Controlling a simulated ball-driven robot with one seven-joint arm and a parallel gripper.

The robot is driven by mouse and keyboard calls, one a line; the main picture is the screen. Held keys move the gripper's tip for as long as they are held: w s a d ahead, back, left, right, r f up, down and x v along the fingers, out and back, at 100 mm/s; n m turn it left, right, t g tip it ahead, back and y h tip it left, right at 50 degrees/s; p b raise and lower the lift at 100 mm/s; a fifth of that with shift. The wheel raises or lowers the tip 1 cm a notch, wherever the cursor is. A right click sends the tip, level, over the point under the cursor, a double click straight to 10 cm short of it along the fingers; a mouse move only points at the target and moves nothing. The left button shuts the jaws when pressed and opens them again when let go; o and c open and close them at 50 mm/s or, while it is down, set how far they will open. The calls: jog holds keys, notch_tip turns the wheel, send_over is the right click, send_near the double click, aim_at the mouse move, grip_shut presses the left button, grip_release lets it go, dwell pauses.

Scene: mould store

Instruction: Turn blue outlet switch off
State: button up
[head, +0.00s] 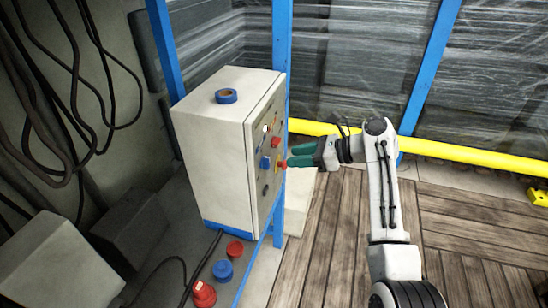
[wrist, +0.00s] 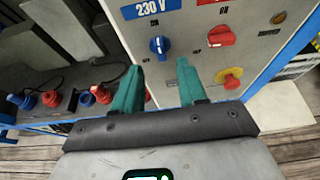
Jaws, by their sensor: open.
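The blue outlet switch (wrist: 158,46) is a round rotary knob on the grey panel, below a blue "230 V" label (wrist: 147,9). Its raised grip looks close to upright in the wrist view; the small marks around it are hard to read. My gripper (wrist: 160,72) has teal fingers, open and empty, with the blue knob just beyond and between the tips. Contact cannot be told. In the head view my gripper (head: 296,157) reaches from the right to the panel side of the cabinet (head: 210,140).
To the right of the blue knob are a red rotary switch (wrist: 221,36) and a red button on a yellow base (wrist: 230,80). Red and blue plugs (head: 223,270) lie below the cabinet. A yellow rail (head: 460,155) runs behind my arm. Wooden floor is free at right.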

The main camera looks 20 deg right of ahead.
aim_at(269, 160)
jog(key=x, duration=0.7)
jog(key=shift+w+a+f, duration=0.1)
jog(key=shift+a+f, duration=0.1)
jog(key=shift+a, duration=0.05)
grip_shut()
